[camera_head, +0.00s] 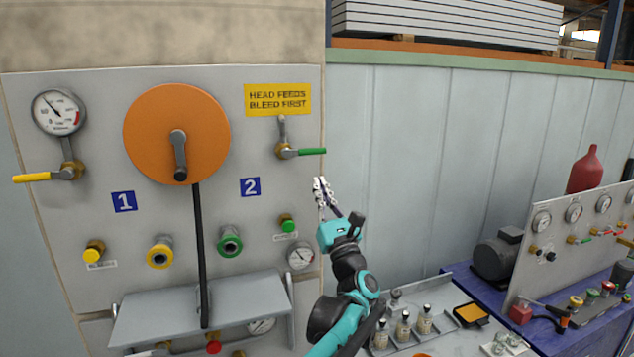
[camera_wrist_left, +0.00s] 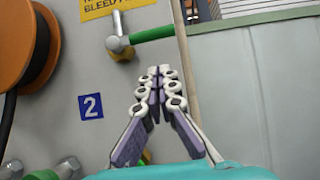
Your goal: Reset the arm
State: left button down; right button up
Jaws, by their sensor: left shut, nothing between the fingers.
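My left gripper (camera_head: 323,186) is shut and empty, raised in front of the right edge of the grey valve panel (camera_head: 80,235). In the left wrist view my left gripper (camera_wrist_left: 160,75) points up, its two fingers together at the tips. The green-handled valve (camera_head: 305,152) sits above and left of the fingertips in the head view. It also shows in the left wrist view (camera_wrist_left: 150,35), above the fingers and apart from them in the picture. My right gripper is not in view.
The panel carries an orange reel (camera_head: 150,120), a yellow-handled valve (camera_head: 40,176) and a small shelf (camera_head: 150,318). At lower right, bottles (camera_head: 403,327), a dark motor (camera_head: 495,258) and a gauge board (camera_head: 530,270) stand on a table. The pale wall (camera_head: 430,150) beside the panel is bare.

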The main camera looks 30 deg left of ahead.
pick_arm(q)
jog(key=b+v, duration=0.1)
jog(key=v, duration=0.7)
jog(key=s+d+f+m+t+h+b, duration=0.1)
jog(key=d+f+m+h+b, duration=0.45)
jog(key=f+m, duration=0.35)
jog(key=d+f+m+t+h+b, duration=0.1)
jog(key=d+f+m+h+b, duration=0.3)
jog(key=f+m+h, duration=0.45)
jog(key=s+d+f+m+t+h+b, duration=0.1)
jog(key=d+f+m+h+b, duration=0.5)
jog(key=m, duration=0.6)
jog(key=s+f+m+g+b, duration=0.3)
jog(key=s+f, duration=0.4)
jog(key=f, duration=0.5)
jog(key=s+a+f+m+g+b, duration=0.1)
jog(key=s+f+m+g+b, duration=0.3)
jog(key=f, duration=0.9)
jog(key=s+f+m+g+y+b, duration=0.1)
jog(key=s+f+m+g+b, duration=0.3)
jog(key=s+f+m, duration=0.6)
notch_tip(320, 180, down, 3)
jog(key=shift+a+r+g, duration=0.1)
jog(key=shift+a+g, duration=0.15)
jog(key=shift+g, duration=0.25)
